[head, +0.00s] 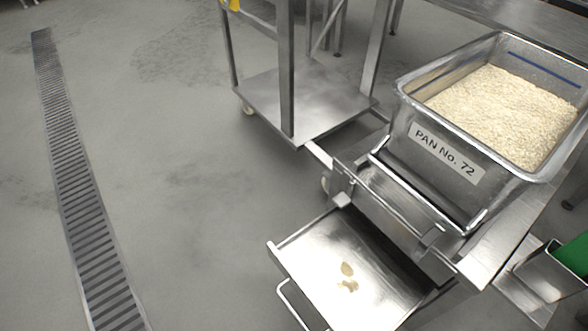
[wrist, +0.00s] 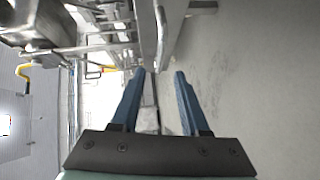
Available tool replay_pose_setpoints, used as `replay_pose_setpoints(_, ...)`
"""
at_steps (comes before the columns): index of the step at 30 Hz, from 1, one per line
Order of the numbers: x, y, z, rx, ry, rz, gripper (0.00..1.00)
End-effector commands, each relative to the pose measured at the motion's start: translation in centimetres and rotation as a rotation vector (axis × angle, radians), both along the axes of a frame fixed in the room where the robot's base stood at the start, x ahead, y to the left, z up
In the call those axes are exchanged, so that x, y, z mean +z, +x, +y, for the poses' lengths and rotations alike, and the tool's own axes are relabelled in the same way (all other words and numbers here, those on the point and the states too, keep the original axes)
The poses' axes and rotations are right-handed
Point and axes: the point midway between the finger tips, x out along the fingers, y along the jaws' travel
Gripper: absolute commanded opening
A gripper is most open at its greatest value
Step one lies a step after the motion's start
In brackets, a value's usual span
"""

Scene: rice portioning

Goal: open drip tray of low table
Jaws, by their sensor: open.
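The metal drip tray (head: 322,248) sticks out from under the low table (head: 494,247) in the head view. It is pulled out, with its flat surface showing and a few pale brown bits (head: 347,270) on it. A bar handle (head: 288,303) is at its front edge, partly cut off by the bottom of the picture. My gripper (wrist: 160,74) shows only in the wrist view. Its two blue fingers are apart with no object held between them. I cannot tell how far it is from the tray handle.
A metal pan (head: 402,142) labelled "PAN No. 72", filled with rice (head: 505,108), stands on the low table. A wheeled metal cart (head: 265,98) stands behind. A floor drain grate (head: 75,190) runs along the left. The floor between grate and tray is clear.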

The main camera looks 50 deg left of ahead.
Motion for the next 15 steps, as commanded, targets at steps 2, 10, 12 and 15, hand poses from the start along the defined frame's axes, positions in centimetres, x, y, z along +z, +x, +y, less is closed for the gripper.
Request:
replay_pose_setpoints(2, 0.4, -1.2, -1.0, 0.001, 0.0, 0.003, 0.45)
replay_pose_setpoints(10, 0.6, -3.0, -2.9, 0.001, 0.001, -0.001, 0.45)
replay_pose_setpoints(12, 0.6, -3.1, -2.9, 0.001, 0.001, -0.001, 0.45)
replay_pose_setpoints(15, 0.6, -3.1, -3.0, 0.001, 0.001, -0.001, 0.45)
